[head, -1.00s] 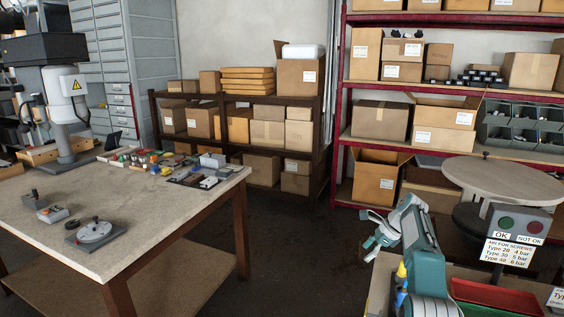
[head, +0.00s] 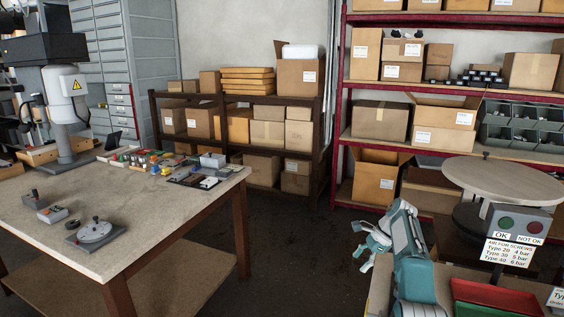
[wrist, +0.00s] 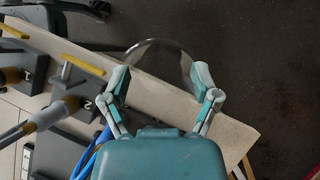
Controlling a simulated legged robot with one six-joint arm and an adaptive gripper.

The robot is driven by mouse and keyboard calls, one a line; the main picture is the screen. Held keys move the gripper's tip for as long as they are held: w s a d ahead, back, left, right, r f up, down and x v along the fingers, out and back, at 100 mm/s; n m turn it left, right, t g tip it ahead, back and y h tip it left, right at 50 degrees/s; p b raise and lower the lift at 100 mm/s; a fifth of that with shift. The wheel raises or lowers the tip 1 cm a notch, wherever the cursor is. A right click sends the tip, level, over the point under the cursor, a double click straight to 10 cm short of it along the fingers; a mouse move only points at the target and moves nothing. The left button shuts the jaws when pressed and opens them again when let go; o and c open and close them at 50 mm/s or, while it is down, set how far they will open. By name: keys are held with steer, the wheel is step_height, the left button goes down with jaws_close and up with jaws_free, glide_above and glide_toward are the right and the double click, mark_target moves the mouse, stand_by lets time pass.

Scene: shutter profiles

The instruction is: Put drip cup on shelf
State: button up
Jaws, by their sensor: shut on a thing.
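A clear, see-through round cup (wrist: 158,52), which looks like the drip cup, sits between my fingertips in the wrist view. Its curved rim shows beyond the fingers, above the pale bench edge. My teal gripper (wrist: 160,78) is shut on it, with one finger on each side. In the head view my gripper (head: 362,246) is beside the left edge of the right-hand bench, pointing left. I cannot make out the cup there. A red-framed shelf rack (head: 440,88) stands at the back right, and a dark shelf (head: 325,150) stands at the back middle. Both hold boxes.
The right-hand bench holds a red tray (head: 495,292) and a control box (head: 518,222) with a sign. A round table (head: 503,180) stands behind it. A large worktable (head: 150,215) is on the left. Dark floor (head: 300,250) is open between the benches.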

steer(key=shift+s+a+f+n+g, duration=0.7)
steer(key=shift+a+f+n, duration=0.1)
steer(key=shift+n, duration=0.3)
steer(key=s+a+f+n+g+h, duration=0.2)
steer(key=s+a+n+h, duration=0.15)
steer(key=s+n, duration=0.3)
steer(key=s+a+f+n+g+h, duration=0.35)
steer(key=s+n, duration=0.25)
steer(key=n, duration=0.2)
step_height(320, 180, up, 8)
steer(key=s+f, duration=0.2)
steer(key=f, duration=0.4)
steer(key=s+f, duration=0.2)
steer(key=f, duration=0.5)
steer(key=shift+s+t, duration=0.35)
steer(key=shift+t, duration=0.1)
steer(key=shift+a, duration=0.1)
